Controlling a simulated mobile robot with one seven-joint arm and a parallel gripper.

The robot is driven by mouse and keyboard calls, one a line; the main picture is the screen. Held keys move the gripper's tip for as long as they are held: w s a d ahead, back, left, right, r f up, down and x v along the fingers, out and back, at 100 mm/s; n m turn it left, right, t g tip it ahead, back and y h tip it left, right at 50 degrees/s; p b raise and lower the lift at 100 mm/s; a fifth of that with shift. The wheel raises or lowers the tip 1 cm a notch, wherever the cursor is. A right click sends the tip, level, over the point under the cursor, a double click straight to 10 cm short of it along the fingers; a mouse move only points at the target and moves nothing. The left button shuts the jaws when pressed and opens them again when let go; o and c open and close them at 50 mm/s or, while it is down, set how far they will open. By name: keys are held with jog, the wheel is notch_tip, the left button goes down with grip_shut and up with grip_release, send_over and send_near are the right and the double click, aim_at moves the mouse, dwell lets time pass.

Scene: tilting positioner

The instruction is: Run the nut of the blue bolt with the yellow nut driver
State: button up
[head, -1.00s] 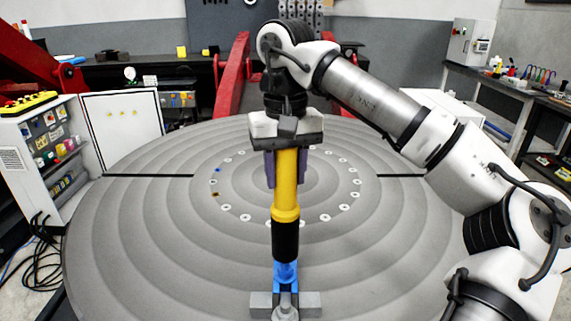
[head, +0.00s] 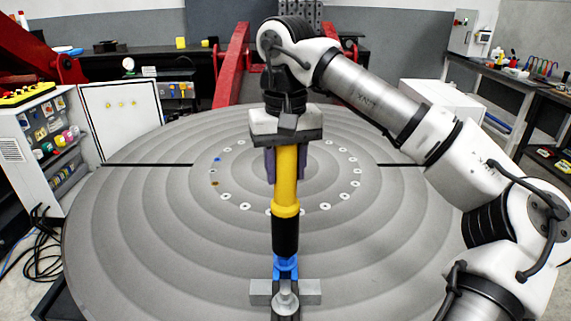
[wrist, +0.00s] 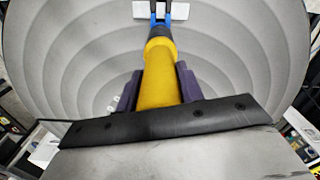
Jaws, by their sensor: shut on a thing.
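My gripper (head: 286,160) is shut on the yellow nut driver (head: 286,185), with its purple fingers on either side of the handle. The driver stands nearly upright and has a black lower section. Its lower end is at the blue bolt (head: 285,266), beside the front rim of the round table. The driver hides the nut and most of the bolt, so I cannot tell how far it is seated. In the wrist view the yellow handle (wrist: 158,80) runs away from my fingers, and the blue bolt (wrist: 158,20) shows beyond the black end.
The bolt stands at a grey bracket (head: 262,292) on the large ringed grey table (head: 150,230). White-rimmed holes circle the table's middle, with a small blue spot (head: 217,160) and a brown one (head: 214,183). A white cabinet (head: 122,118) stands left; a workbench (head: 500,85) stands right.

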aim_at(286, 189)
jog(key=shift+f+b, duration=1.25)
jog(key=shift+f, duration=0.95)
jog(key=shift+s+f, duration=0.15)
jog(key=shift+f, duration=0.05)
jog(key=shift+r, duration=0.1)
notch_tip(286, 189, up, 7)
jog(key=p, duration=0.5)
jog(key=shift+r+p, duration=0.15)
jog(key=shift+p, duration=0.25)
dwell(0.9)
